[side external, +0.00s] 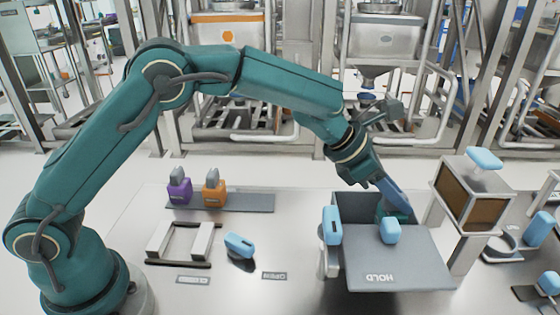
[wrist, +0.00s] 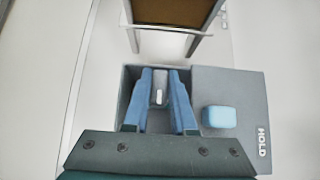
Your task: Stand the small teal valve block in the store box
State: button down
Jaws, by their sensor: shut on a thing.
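My gripper (side external: 392,197) reaches down into the open part of a dark grey store box (side external: 352,207). In the wrist view its two blue fingers (wrist: 160,80) are shut on a grey upright piece with a white mark, the top of the valve block (wrist: 159,94). A bit of the block's teal body (side external: 402,214) shows at the fingertips in the side view, inside the box opening. Its underside is hidden, so I cannot tell whether it touches the box floor. A grey panel marked HOLD (side external: 385,272), with a light blue knob (side external: 391,230), lies beside the opening.
A light blue handle (side external: 332,225) stands at the box's left. A brown-fronted cabinet (side external: 468,195) is close behind right. Purple (side external: 180,190) and orange (side external: 214,193) blocks stand on a grey strip. A light blue-handled piece (side external: 239,245) lies by a white-barred rack (side external: 180,242).

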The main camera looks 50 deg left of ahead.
jog(key=shift+f, duration=1.85)
jog(key=shift+f, duration=0.1)
jog(key=c, duration=0.7)
grip_release()
jog(key=shift+c, duration=0.2)
